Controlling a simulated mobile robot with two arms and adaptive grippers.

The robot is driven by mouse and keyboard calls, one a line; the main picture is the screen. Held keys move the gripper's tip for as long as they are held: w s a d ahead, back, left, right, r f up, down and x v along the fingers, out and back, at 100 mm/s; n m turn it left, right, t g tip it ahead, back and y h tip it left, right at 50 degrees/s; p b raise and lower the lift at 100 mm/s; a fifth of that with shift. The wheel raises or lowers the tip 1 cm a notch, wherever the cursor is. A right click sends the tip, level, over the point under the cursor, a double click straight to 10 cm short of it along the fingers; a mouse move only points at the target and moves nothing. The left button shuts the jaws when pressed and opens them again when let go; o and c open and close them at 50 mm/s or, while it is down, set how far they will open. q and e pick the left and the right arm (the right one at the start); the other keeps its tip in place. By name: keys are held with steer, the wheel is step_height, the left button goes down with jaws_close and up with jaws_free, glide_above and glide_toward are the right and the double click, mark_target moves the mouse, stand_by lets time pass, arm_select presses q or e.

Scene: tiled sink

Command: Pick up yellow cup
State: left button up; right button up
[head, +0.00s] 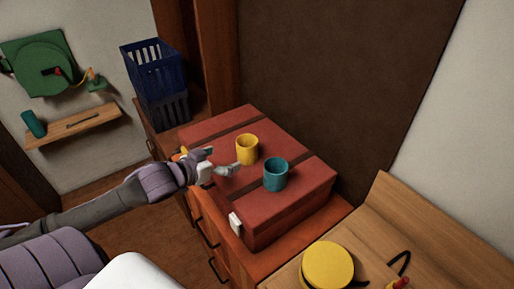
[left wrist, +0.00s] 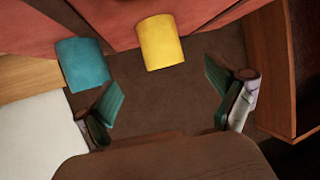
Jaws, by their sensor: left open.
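The yellow cup (head: 247,150) stands upright on the red case (head: 246,230) in the head view. It also shows at the top middle of the left wrist view (left wrist: 160,42). A teal cup (head: 275,175) stands to its right and nearer in the head view; in the left wrist view it lies left of the yellow cup (left wrist: 83,64). My left gripper (head: 222,160) is open just left of the yellow cup, apart from it and empty. In the left wrist view its two fingers (left wrist: 168,98) are spread wide, with the yellow cup ahead of the gap. My right gripper does not show.
The red case sits on a wooden cabinet (head: 207,218). Blue crates (head: 152,65) are stacked behind at the left. A round yellow object (head: 327,266) lies on the wooden top at the lower right. A brown panel (head: 330,70) stands behind the case.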

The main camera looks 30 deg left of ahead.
mark_target(240, 150)
arm_select(q)
steer(key=shift+a, duration=0.1)
steer(key=shift+w, duration=0.1)
steer(key=x, duration=0.6)
steer(key=shift+w+f+p, duration=0.15)
steer(key=shift+w+p, duration=0.1)
steer(key=shift+p, duration=0.15)
steer(key=shift+w+p, duration=0.4)
steer(key=shift+w, duration=0.05)
steer(key=p+x, duration=0.1)
steer(key=x, duration=0.3)
steer(key=shift+w+f, duration=0.1)
steer(key=shift+w, duration=0.1)
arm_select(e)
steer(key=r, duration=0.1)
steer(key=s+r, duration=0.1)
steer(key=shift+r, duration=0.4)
arm_select(q)
steer(key=shift+s, duration=0.1)
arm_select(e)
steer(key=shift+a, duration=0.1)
